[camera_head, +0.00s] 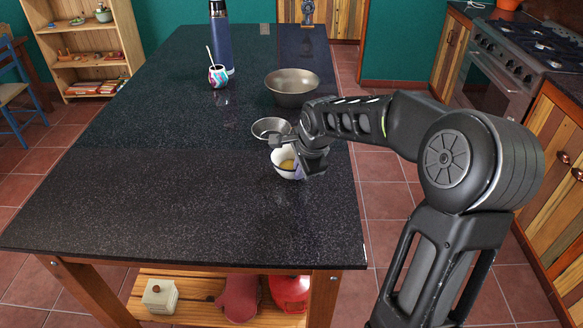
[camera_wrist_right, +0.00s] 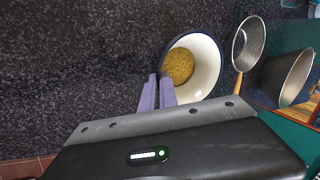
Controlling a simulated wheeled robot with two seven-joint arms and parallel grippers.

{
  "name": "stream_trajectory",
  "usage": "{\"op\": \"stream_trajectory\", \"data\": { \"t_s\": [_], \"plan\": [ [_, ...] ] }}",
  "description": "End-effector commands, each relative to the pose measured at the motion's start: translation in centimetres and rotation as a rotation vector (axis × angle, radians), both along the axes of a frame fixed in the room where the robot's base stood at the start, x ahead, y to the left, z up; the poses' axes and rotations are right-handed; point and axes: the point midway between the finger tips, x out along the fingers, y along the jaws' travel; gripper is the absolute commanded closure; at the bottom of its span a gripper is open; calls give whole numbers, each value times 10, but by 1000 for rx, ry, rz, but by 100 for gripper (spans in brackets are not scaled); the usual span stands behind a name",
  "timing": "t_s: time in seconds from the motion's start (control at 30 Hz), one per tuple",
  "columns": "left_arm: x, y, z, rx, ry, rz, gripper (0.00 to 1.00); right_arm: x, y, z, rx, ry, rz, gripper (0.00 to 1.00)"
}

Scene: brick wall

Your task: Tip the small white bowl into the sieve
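The small white bowl (camera_head: 284,172) holds something yellow and sits near the right side of the dark table. In the wrist view, the bowl (camera_wrist_right: 212,68) shows yellow grains inside. My right gripper (camera_head: 290,156) is at the bowl's rim. Its purple fingers (camera_wrist_right: 159,88) are close together with the rim between them, one inside and one outside. Whether the bowl touches the table is unclear. The sieve (camera_head: 268,126) is just behind the bowl, partly hidden by my gripper. It also shows in the wrist view (camera_wrist_right: 248,44), with a wooden handle. My left gripper is not in view.
A large metal bowl (camera_head: 292,87) stands behind the sieve. A patterned cup (camera_head: 217,77) with a straw and a blue bottle (camera_head: 221,40) stand further back. The left and front of the table (camera_head: 130,195) are clear. A stove (camera_head: 505,65) is on the right.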

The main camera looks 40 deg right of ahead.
Motion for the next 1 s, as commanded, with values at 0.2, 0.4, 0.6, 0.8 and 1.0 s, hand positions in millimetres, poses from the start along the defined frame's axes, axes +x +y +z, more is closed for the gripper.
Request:
{"op": "stream_trajectory", "data": {
  "t_s": [0.2, 0.4, 0.6, 0.8, 1.0],
  "plan": [
    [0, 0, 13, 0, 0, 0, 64, 1, 0, 23, -2, -3, 0, 100],
    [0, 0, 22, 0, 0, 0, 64, 1, 0, 41, -1, -3, 0, 100],
    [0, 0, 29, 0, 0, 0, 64, 0, 0, 53, 0, -1, 0, 100],
    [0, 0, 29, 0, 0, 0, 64, 0, 0, 53, 0, -1, 0, 100],
    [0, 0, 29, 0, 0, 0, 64, 0, -1, 53, 0, -1, 0, 100]
  ]
}}
